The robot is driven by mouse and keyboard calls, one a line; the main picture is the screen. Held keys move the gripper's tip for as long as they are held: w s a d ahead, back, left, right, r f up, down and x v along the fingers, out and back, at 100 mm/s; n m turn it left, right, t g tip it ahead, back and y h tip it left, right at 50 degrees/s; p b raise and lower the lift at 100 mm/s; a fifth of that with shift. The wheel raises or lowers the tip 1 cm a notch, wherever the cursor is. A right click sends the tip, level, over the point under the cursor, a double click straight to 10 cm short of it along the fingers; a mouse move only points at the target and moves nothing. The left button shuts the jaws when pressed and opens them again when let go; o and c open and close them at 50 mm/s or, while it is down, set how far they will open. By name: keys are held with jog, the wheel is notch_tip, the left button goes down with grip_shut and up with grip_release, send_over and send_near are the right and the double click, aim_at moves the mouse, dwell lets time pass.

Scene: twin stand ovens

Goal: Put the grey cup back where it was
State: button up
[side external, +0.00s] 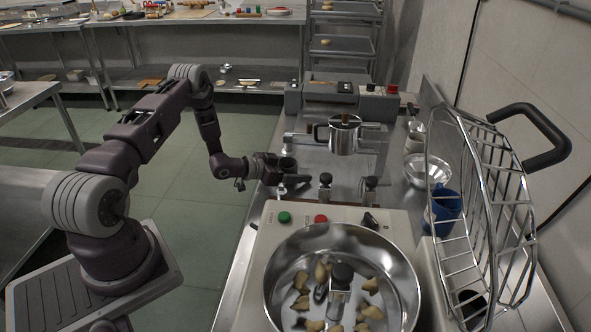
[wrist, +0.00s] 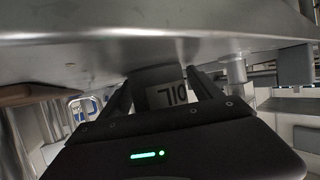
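The grey cup (side external: 288,163) is a small dark vessel near the left edge of the metal counter, behind the front cooker. My gripper (side external: 286,172) reaches to it from the left. In the wrist view, the grey cup (wrist: 161,88) sits between the two fingers of my gripper (wrist: 162,95). Its pale label with black lettering appears upside down. The fingers lie close along both sides of the cup and look shut on it. Whether its base touches the counter (wrist: 130,35) is hard to tell. The cup's far side is hidden.
Right of the cup stand metal fittings (side external: 325,186) and a steel pot (side external: 344,135). A wide pan (side external: 275,275) with dumplings is in front. A wire basket (side external: 495,200), a blue jug (side external: 443,212) and a steel bowl (side external: 428,170) are at the right. Open floor lies left of the counter.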

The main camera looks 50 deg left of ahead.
jog(key=v, duration=0.7)
jog(key=shift+r, duration=0.25)
jog(key=w+r+m+g+y, duration=0.1)
jog(key=w+r, duration=0.2)
jog(key=r, duration=0.4)
jog(key=w+r+g+y, duration=0.1)
jog(key=w+r+y, duration=0.15)
jog(key=r, duration=0.35)
jog(key=s+d+r+n+g+y, duration=0.1)
jog(key=s+d+r, duration=0.1)
jog(key=r, duration=0.3)
jog(key=s+d+r+y, duration=0.1)
jog(key=d+r, duration=0.2)
jog(key=r, duration=0.2)
jog(key=s+d+r+n+g, duration=0.2)
jog(key=s+d+r, duration=0.5)
jog(key=s, duration=0.3)
jog(key=s+d+g+h, duration=0.1)
jog(key=s+d, duration=0.4)
jog(key=s, duration=0.5)
jog(key=s+d+g+h, duration=0.1)
jog(key=s+d+h, duration=0.1)
jog(key=s+d, duration=0.4)
jog(key=s, duration=0.5)
jog(key=shift+s+d+r+g, duration=0.15)
jog(key=shift+s+r+g, duration=0.1)
jog(key=shift+g, duration=0.15)
